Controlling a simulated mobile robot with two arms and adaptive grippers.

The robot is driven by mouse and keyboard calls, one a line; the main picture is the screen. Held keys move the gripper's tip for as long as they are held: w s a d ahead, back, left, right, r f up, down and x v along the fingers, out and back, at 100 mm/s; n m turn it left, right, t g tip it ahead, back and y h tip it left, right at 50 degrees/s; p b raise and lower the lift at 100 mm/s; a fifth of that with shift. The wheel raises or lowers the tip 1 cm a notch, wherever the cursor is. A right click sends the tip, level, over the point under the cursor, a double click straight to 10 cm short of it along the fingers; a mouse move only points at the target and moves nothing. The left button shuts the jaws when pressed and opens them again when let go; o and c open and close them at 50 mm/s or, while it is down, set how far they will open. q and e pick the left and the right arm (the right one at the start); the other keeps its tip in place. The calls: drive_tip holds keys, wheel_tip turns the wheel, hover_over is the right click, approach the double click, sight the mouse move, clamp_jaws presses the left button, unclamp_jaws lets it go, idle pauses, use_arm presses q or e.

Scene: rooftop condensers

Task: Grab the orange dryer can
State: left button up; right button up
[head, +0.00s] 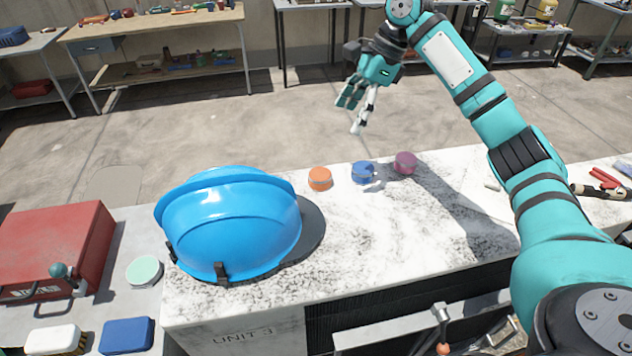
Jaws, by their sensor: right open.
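The orange dryer can (319,179) is a small short round can standing on the white speckled top of the unit (390,235), near its far edge. It is the leftmost of three similar cans, just right of the blue hard hat. My right gripper (350,116) is open and empty. It appears above and slightly right of the orange can in the picture, against the floor behind the unit, and touches no can. My left gripper is out of view.
A blue can (362,172) and a magenta can (405,162) stand right of the orange one. The big blue hard hat (232,225) covers the left part of the top. Red-handled pliers (603,182) lie far right. The front middle of the top is clear.

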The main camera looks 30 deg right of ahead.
drive_tip(key=p, duration=0.3)
approach(320, 173)
drive_tip(key=x, duration=0.5)
drive_tip(key=shift+w, duration=0.1)
drive_tip(key=shift+a+f+p, duration=0.3)
drive_tip(key=shift+f+p, duration=0.1)
drive_tip(key=shift+f, duration=0.05)
drive_tip(key=p+x, duration=0.1)
drive_tip(key=x, duration=0.2)
drive_tip(key=shift+f, duration=0.25)
drive_tip(key=shift+a+f, duration=0.15)
drive_tip(key=shift+f, duration=0.2)
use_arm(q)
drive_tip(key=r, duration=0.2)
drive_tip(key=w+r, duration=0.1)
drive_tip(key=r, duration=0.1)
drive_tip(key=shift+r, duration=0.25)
use_arm(e)
drive_tip(key=shift+r, duration=0.1)
drive_tip(key=c, duration=1.3)
